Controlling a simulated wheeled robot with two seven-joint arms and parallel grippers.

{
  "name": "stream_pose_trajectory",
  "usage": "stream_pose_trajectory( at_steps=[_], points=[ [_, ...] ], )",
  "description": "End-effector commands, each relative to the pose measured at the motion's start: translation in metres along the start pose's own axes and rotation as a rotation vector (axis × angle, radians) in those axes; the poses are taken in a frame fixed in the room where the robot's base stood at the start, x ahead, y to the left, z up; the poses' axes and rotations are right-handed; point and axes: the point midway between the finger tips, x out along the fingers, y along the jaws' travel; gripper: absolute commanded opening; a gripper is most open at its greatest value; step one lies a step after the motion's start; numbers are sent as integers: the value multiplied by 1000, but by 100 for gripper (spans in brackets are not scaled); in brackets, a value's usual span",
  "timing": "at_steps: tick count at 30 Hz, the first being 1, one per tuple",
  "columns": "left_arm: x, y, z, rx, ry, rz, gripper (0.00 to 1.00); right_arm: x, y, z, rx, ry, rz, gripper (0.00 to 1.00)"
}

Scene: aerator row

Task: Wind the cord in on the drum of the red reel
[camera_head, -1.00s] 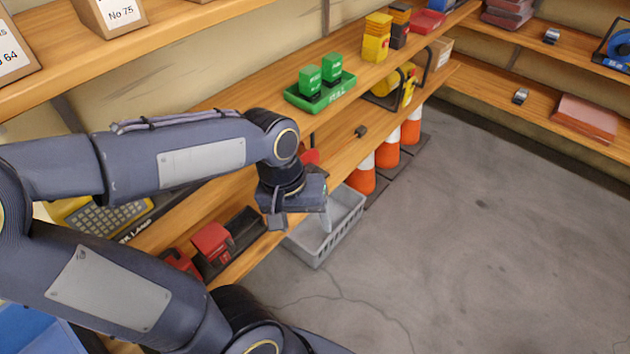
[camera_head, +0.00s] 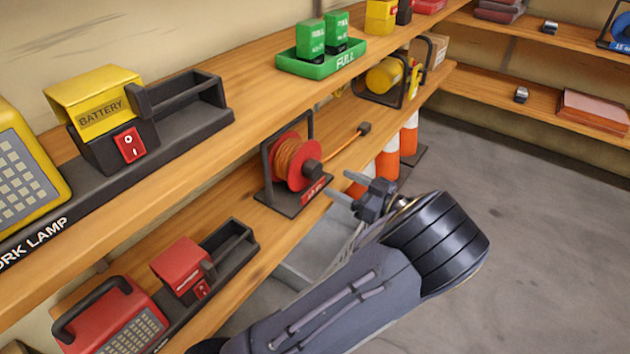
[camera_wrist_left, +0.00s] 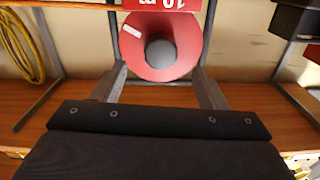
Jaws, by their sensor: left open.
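The red reel (camera_head: 298,180) stands on the middle shelf in a dark frame, with orange cord (camera_head: 287,158) on its drum. A length of cord runs out to the right along the shelf to a dark plug (camera_head: 365,128). A dark hub or knob (camera_head: 312,172) sticks out of the reel's face. My left gripper (camera_head: 350,188) is open and empty, just in front of the shelf, right of the reel. In the left wrist view the red reel (camera_wrist_left: 132,55) with its grey knob (camera_wrist_left: 160,53) lies ahead, between the two open fingers (camera_wrist_left: 160,80). The right gripper is out of view.
A yellow reel (camera_head: 384,77) stands farther along the same shelf. A red lamp (camera_head: 105,318) and a red battery (camera_head: 180,264) are at the near left. A green tray (camera_head: 312,66) sits above. The floor at right is clear.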

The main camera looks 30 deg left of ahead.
Motion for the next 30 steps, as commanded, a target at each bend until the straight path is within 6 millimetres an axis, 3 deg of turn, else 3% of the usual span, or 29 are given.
stream_pose_trajectory(
  at_steps=[12, 23, 30],
  points=[
    [63, -1, 2, 4, -5, -4, 66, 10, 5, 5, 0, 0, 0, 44],
    [71, -1, 1, 5, -6, -2, 66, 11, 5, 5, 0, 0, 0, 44],
    [71, -1, 1, 5, -6, -3, 39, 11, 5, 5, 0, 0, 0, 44]
  ],
)
